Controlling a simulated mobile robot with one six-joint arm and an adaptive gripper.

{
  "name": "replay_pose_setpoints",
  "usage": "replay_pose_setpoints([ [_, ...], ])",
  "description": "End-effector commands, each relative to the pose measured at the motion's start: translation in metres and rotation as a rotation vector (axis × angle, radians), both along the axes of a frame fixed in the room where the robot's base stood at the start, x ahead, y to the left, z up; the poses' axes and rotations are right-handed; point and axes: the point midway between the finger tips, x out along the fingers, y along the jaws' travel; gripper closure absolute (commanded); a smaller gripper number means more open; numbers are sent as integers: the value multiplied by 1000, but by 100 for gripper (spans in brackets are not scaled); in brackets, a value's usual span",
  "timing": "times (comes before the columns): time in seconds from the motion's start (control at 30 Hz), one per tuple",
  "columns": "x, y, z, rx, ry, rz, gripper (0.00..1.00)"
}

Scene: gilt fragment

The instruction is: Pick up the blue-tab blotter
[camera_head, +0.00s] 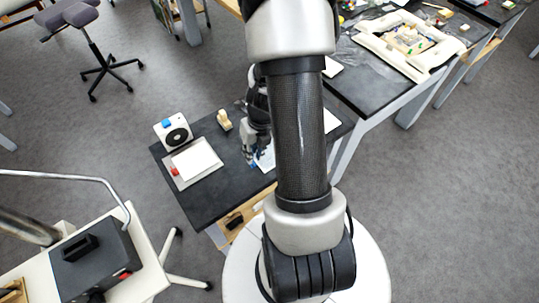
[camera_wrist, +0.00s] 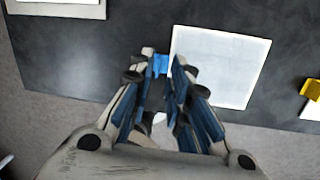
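The blue-tab blotter (camera_wrist: 222,65) is a pale, nearly square sheet on the dark tabletop in the wrist view, with a small blue tab (camera_wrist: 160,63) at its left edge. My gripper (camera_wrist: 166,66) has its fingers drawn close together around this tab, and they look shut on it. In the head view my gripper (camera_head: 249,156) is low over the dark table, and the blotter (camera_head: 265,158) shows only partly behind my arm. The sheet looks flat; whether it is clear of the table cannot be told.
The dark table (camera_head: 205,210) also holds a white device with a black disc (camera_head: 174,132), a tray with a white pad (camera_head: 197,162) and a tan dispenser (camera_head: 224,120). A yellow-tabbed item (camera_wrist: 311,90) lies right of the blotter. A white cart (camera_head: 145,250) stands front left.

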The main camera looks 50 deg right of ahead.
Motion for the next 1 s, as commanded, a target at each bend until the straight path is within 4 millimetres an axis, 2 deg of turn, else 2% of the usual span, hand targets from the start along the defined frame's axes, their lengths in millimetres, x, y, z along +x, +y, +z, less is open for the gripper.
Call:
replay_pose_setpoints([
  [0.03, 3, 2, -14, 1, 1, 1, 83],
  [0.2, 6, 3, -32, 0, 0, 2, 83],
  [0.43, 6, 3, -30, 0, -1, 1, 83],
  [0.7, 6, 3, -30, 0, -1, 0, 100],
  [1.0, 6, 3, -30, 0, 0, 0, 100],
])
